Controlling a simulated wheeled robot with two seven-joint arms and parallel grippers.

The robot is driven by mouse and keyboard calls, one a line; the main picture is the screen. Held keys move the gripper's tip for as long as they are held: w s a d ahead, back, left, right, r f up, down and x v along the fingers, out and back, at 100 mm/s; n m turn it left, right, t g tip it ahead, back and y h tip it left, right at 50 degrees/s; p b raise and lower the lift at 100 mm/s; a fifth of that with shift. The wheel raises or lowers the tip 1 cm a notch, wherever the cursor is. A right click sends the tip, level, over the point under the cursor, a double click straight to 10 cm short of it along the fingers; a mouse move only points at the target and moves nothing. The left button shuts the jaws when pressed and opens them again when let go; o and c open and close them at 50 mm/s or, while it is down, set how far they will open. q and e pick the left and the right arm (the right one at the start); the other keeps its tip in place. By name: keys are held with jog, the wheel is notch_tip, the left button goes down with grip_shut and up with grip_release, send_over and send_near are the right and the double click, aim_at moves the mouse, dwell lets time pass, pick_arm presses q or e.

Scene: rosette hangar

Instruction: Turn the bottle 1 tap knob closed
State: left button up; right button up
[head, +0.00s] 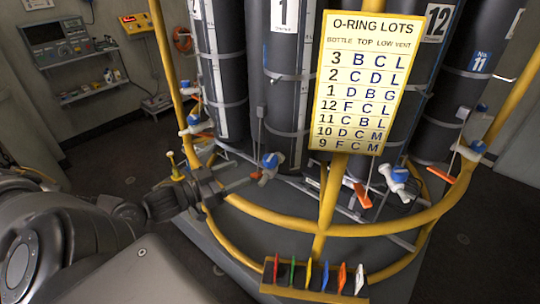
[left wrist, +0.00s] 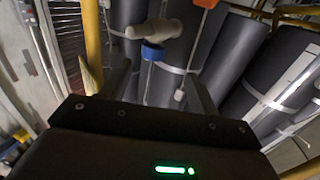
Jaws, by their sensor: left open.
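Bottle 1 (head: 285,100) is a dark upright cylinder with a white "1" label, left of the yellow lot board. A tap with a blue knob (head: 271,160) sits near its foot. My left gripper (head: 236,181) reaches in from the left, close to this tap, and is open. In the left wrist view a blue knob (left wrist: 152,53) on a whitish tap body (left wrist: 152,30) appears beyond and between the two open fingers. No contact with the knob can be made out. My right gripper is not in view.
A yellow frame ring (head: 360,230) curves around the bottles, with a yellow post (head: 326,200) in front. Other taps with blue knobs (head: 396,174) and orange levers stand nearby. A rack of coloured tags (head: 313,290) is at the front. The lot board (head: 367,80) hangs at upper right.

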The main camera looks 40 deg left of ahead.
aim_at(264, 162)
pick_arm(q)
jog(key=x, duration=0.1)
jog(key=b+x, duration=0.1)
jog(key=x, duration=0.1)
jog(key=d+b+x, duration=0.1)
jog(key=x, duration=0.1)
jog(key=shift+r, duration=0.4)
jog(key=shift+b+x, duration=0.45)
jog(key=shift+x, duration=2.4)
jog(key=shift+r, duration=0.1)
jog(key=shift+c, duration=0.3)
jog(key=shift+h, duration=0.3)
jog(key=c, duration=0.9)
